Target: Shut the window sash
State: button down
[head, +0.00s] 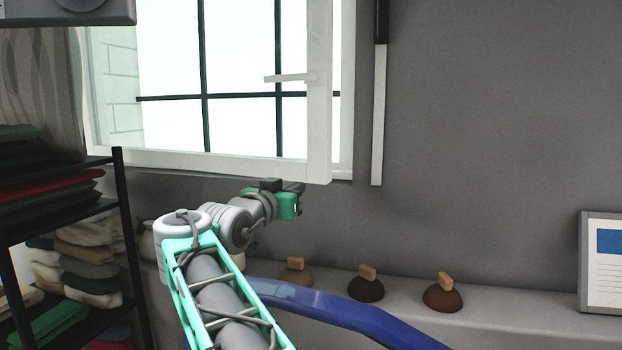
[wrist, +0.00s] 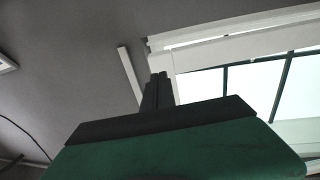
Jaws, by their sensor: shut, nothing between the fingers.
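The white window sash (head: 319,120) stands ajar, its right stile apart from the white window frame (head: 347,110) with a strip of bright outside between them. Its handle (head: 290,77) points left, level. My gripper (head: 297,187) is just below the sash's lower right corner in the head view; its small dark fingers are partly hard to make out. In the wrist view my gripper (wrist: 157,80) is shut and empty, its fingertips close to the corner of the window. The sash (wrist: 245,47) also shows there. I cannot tell whether the fingers touch it.
A dark shelf rack (head: 125,200) with folded cloths stands at left. Below the window a pale ledge (head: 520,315) holds several brown domed objects (head: 366,287) with wooden blocks and a framed board (head: 602,262). A blue curved bar (head: 330,305) crosses in front.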

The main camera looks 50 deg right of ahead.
aim_at(317, 178)
jog(key=p+x, duration=0.3)
jog(key=x, duration=0.5)
jog(key=shift+d+r, duration=0.1)
jog(key=shift+w+d, duration=0.15)
jog(key=shift+d, duration=0.15)
